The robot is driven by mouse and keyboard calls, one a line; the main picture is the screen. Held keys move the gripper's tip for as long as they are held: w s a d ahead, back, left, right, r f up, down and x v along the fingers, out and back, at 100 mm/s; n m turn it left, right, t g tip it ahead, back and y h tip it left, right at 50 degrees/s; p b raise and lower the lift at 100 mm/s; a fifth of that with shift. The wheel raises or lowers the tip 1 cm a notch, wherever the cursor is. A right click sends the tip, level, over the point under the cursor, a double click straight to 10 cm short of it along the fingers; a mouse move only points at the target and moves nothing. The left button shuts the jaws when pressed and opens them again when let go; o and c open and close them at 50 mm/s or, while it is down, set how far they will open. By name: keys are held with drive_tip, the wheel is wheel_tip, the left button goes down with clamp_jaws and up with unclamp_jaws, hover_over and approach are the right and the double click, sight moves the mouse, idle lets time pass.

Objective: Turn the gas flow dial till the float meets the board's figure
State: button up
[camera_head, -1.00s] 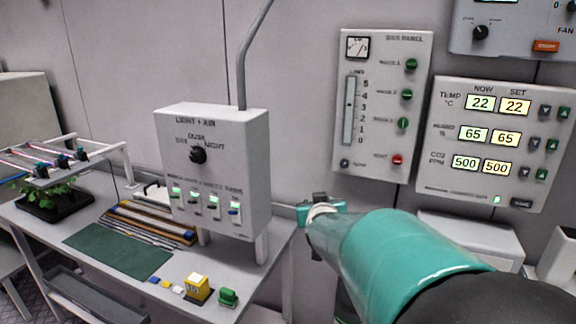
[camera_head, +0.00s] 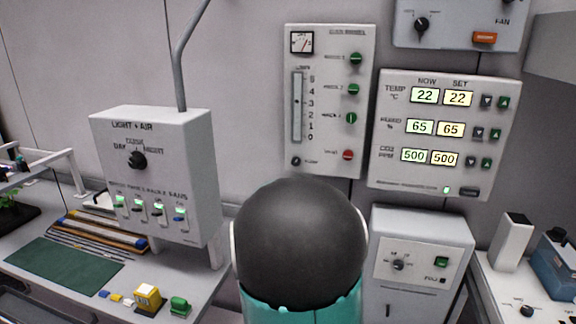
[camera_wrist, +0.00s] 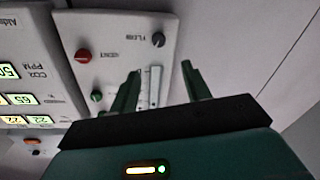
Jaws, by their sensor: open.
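The white gas panel (camera_head: 366,95) hangs on the wall, with a round-needle gauge at its top left. Its upright flow tube (camera_head: 297,118) has a scale beside it; a small dark mark, perhaps the float, shows near the middle. The dark flow dial (camera_head: 296,161) is at the panel's lower left. In the wrist view the panel looks upside down, and the flow dial (camera_wrist: 158,40) lies beyond my gripper (camera_wrist: 160,70). My gripper is open, its two fingers apart with nothing between them. In the head view my arm hides the gripper.
A red vent knob (camera_head: 347,154) and green valve knobs (camera_head: 354,89) share the panel. A climate display (camera_head: 443,132) is to the right, reading 22, 65 and 500. A light and air box (camera_head: 155,180) stands left, and a white cabinet (camera_head: 422,222) stands below right.

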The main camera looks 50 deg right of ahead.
sight(296, 162)
drive_tip(key=x, duration=1.3)
drive_tip(key=shift+d+f, duration=0.1)
drive_tip(key=shift+d, duration=0.15)
drive_tip(key=shift+c, duration=0.5)
drive_tip(key=c, duration=0.9)
drive_tip(key=shift+n, duration=1)
drive_tip(key=o, duration=1)
